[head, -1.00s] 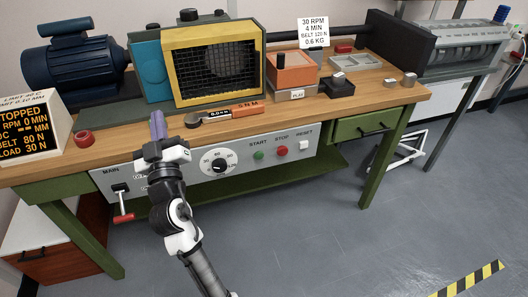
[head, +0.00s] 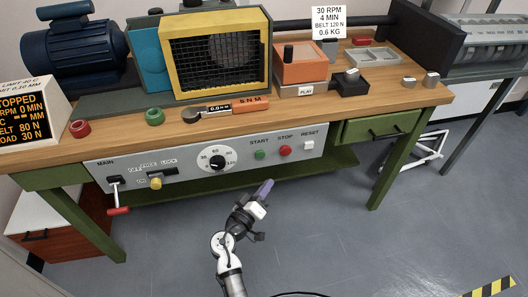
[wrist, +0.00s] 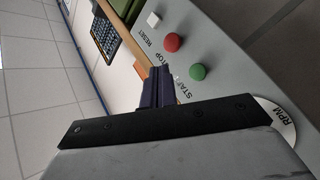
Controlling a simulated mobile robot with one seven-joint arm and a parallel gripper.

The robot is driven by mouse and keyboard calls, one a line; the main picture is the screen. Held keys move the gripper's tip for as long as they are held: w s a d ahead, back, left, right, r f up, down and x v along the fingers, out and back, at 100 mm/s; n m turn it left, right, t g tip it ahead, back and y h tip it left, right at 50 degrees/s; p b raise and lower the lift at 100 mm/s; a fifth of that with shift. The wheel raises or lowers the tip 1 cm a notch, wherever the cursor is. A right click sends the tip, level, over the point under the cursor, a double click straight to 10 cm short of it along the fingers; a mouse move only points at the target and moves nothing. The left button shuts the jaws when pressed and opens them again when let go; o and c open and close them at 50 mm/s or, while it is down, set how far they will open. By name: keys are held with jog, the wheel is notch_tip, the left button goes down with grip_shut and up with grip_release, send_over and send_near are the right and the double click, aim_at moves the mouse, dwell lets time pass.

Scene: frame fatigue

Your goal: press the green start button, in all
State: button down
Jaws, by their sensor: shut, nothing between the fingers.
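The green start button (head: 260,155) is on the grey front panel (head: 190,168) under the bench top, below the word START. It also shows in the wrist view (wrist: 197,72), beside the red stop button (wrist: 173,42). My gripper (head: 267,187) is below and in front of the panel in the head view, its purple fingers pointing up toward the buttons. In the wrist view the fingers (wrist: 158,88) are together and empty, left of the green button and apart from it. They cover part of the START and STOP labels.
The red stop button (head: 285,150) and white reset button (head: 309,144) sit right of the green one. The dial (head: 217,162), yellow knob (head: 155,183) and red-handled main switch (head: 118,210) are left. A green drawer (head: 383,128) is right. The floor in front is clear.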

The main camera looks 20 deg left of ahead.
aim_at(260, 154)
dwell(0.4)
jog(key=w+a, duration=0.4)
jog(key=w, duration=0.3)
jog(key=shift+a, duration=0.4)
jog(key=shift+w, duration=0.1)
dwell(1.6)
jog(key=shift+w+a+f+b, duration=0.1)
jog(key=shift+w+b, duration=0.05)
jog(key=shift+b, duration=0.3)
jog(key=shift+w+a, duration=0.15)
jog(key=shift+w, duration=0.05)
